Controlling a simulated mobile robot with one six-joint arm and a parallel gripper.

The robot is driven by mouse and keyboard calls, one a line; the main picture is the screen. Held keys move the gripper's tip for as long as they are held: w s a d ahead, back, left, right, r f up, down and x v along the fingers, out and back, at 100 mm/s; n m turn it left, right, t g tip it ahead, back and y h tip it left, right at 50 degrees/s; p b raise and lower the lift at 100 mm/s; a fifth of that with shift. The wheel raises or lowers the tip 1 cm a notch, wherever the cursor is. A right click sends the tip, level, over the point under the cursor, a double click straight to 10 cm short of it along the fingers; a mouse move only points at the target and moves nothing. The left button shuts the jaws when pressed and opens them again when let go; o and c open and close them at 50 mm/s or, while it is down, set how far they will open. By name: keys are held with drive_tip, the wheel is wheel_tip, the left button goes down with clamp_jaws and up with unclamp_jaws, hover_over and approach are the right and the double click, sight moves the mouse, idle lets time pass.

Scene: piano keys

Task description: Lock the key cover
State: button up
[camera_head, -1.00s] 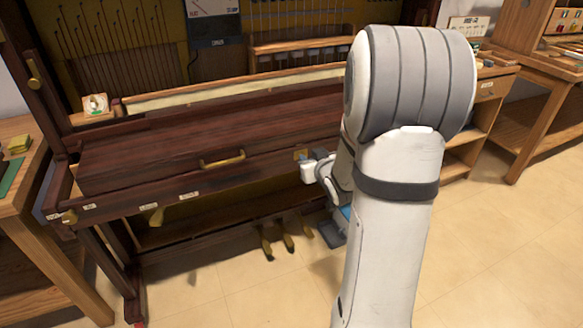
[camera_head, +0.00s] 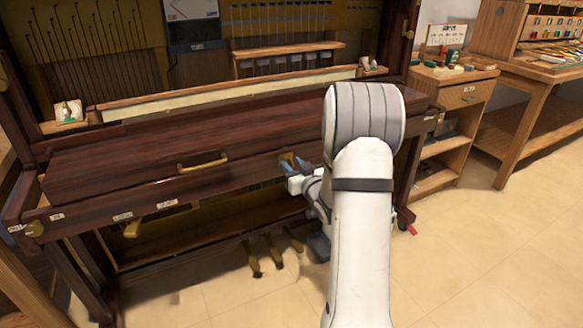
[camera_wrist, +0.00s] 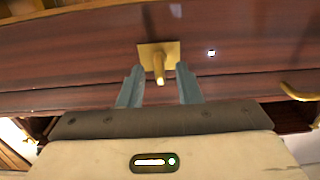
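The dark wooden key cover (camera_head: 120,158) is a closed lid on the piano front, with a brass handle (camera_head: 203,162) on its front. A brass plate with a small protruding brass knob or key (camera_wrist: 158,62) is on the wood in the wrist view. My gripper (camera_wrist: 160,80) is open, with one blue-grey finger on each side of the brass knob, and the knob's tip lies between them in the picture. I cannot tell whether they touch. In the head view my gripper (camera_head: 291,162) is at the piano front, right of the handle, largely covering the plate.
Brass pedals (camera_head: 270,252) are below the piano. Another brass piece (camera_head: 132,228) hangs under the front rail at left, near small white labels (camera_head: 122,217). A wooden cabinet (camera_head: 462,98) and workbench (camera_head: 540,80) stand at right. The tiled floor (camera_head: 460,260) is clear in front.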

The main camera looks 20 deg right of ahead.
drive_tip(key=shift+w, duration=0.3)
clamp_jaws()
drive_tip(key=shift+a, duration=0.15)
